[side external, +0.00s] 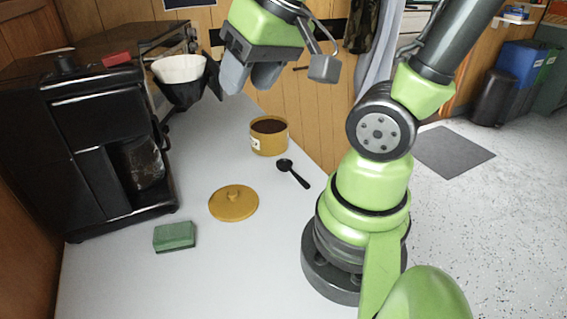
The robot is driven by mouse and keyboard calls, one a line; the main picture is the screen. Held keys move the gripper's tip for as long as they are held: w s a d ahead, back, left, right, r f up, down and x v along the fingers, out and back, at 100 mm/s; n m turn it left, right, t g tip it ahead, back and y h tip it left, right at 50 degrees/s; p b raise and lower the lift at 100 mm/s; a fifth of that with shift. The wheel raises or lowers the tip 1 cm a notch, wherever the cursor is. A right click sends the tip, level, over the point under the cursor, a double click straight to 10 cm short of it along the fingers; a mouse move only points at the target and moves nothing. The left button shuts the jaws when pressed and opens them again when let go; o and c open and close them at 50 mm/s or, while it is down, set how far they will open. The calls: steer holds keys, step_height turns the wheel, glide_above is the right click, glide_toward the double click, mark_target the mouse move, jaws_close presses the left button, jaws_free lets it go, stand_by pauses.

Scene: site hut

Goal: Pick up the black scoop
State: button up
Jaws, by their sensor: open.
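The black scoop (292,173) lies on the light grey counter, with its round bowl toward the upper left and its handle pointing to the lower right. It lies just in front of a yellow canister (269,137) filled with dark brown grounds. My gripper (250,80) is in the air above the back of the counter, up and to the left of the scoop and well apart from it. Its grey fingers are open, and I see nothing between them.
A yellow lid (233,203) lies on the counter left of the scoop. A green sponge (174,237) lies nearer the front. A black coffee maker (95,150) stands at the left, with a filter cone (180,80) behind it. My arm base stands at the right. The front counter is clear.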

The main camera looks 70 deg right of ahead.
steer(key=d+f+m+g+h, duration=0.1)
steer(key=d+f+g, duration=0.2)
steer(key=d+f, duration=0.55)
steer(key=m+g+y, duration=0.1)
steer(key=g, duration=0.2)
glide_above(302, 179)
step_height(302, 179, down, 10)
steer(key=shift+d+f, duration=0.1)
steer(key=shift+f, duration=4.55)
jaws_close()
